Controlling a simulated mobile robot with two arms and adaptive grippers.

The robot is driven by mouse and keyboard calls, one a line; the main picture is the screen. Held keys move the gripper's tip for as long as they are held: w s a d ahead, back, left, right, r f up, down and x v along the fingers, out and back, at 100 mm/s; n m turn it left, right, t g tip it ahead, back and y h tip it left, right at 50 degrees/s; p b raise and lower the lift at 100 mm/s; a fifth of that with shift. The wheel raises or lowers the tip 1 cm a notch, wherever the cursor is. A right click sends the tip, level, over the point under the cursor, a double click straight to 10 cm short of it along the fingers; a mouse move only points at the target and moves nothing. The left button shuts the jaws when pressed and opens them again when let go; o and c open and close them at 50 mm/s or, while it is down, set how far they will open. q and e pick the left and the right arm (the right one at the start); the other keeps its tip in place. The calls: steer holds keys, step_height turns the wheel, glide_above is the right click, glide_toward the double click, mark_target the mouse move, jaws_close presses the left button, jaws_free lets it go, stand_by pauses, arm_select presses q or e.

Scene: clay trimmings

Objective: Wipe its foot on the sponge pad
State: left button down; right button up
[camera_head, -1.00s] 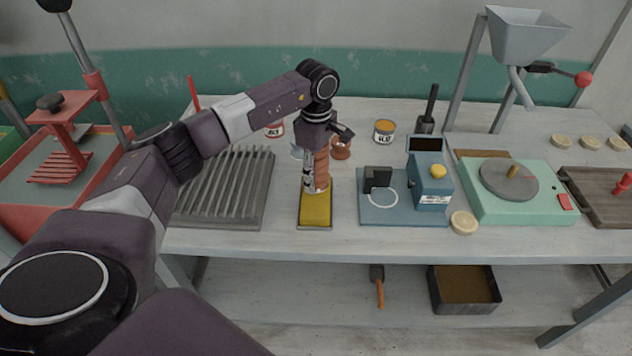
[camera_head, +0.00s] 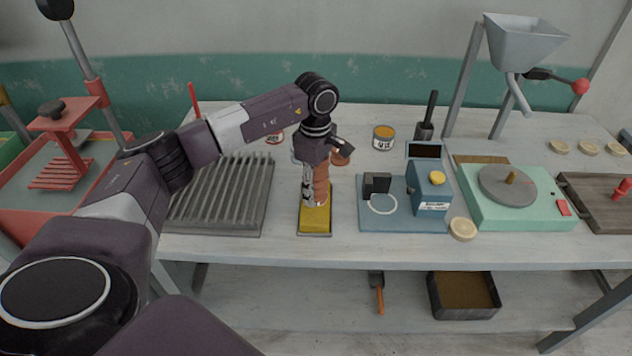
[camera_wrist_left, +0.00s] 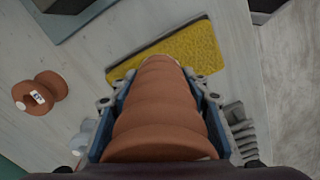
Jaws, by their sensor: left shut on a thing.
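My left gripper (camera_head: 309,190) points down and is shut on a ribbed terracotta clay piece (camera_head: 321,180). In the left wrist view the piece (camera_wrist_left: 160,110) runs away between the blue-grey fingers, its far end over the sponge. The yellow sponge pad (camera_head: 315,222) lies in a thin dark tray near the table's front edge; it also shows in the left wrist view (camera_wrist_left: 202,48). The lower end of the piece is at the pad, upright or nearly so. I cannot tell whether its foot touches. My right gripper is not in view.
A grey ribbed rack (camera_head: 222,195) stands left of the pad, and a blue device (camera_head: 428,188) on a blue plate stands right. A tagged terracotta spool (camera_wrist_left: 42,92) lies behind the gripper. A green wheel unit (camera_head: 530,210) is further right. Bare table separates pad and plate.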

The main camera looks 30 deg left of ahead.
mark_target(315, 211)
arm_select(q)
steer(key=shift+s+d+p, duration=0.15)
steer(key=shift+s+d, duration=0.25)
steer(key=shift+s, duration=0.25)
steer(key=shift+s+d+p, duration=0.15)
steer(key=shift+s+d, duration=0.2)
steer(key=shift+s, duration=0.3)
steer(key=shift+s+d+p, duration=0.15)
steer(key=shift+s+d, duration=0.25)
steer(key=shift+s, duration=0.25)
steer(key=shift+w+a+b, duration=0.35)
steer(key=shift+w, duration=0.25)
steer(key=shift+w+a+b, duration=0.3)
steer(key=shift+w, duration=0.25)
steer(key=shift+w+a+b, duration=0.35)
steer(key=shift+w+a, duration=0.15)
steer(key=shift+w, duration=0.25)
steer(key=shift+w+a+b, duration=0.3)
steer(key=shift+w+a, duration=0.15)
steer(key=shift+w, duration=0.35)
steer(key=shift+w+a+b, duration=0.35)
steer(key=shift+w+a, duration=0.15)
steer(key=shift+w, duration=0.25)
steer(key=shift+r, duration=0.15)
step_height(315, 211, up, 7)
steer(key=p, duration=0.4)
steer(key=shift+p, duration=0.35)
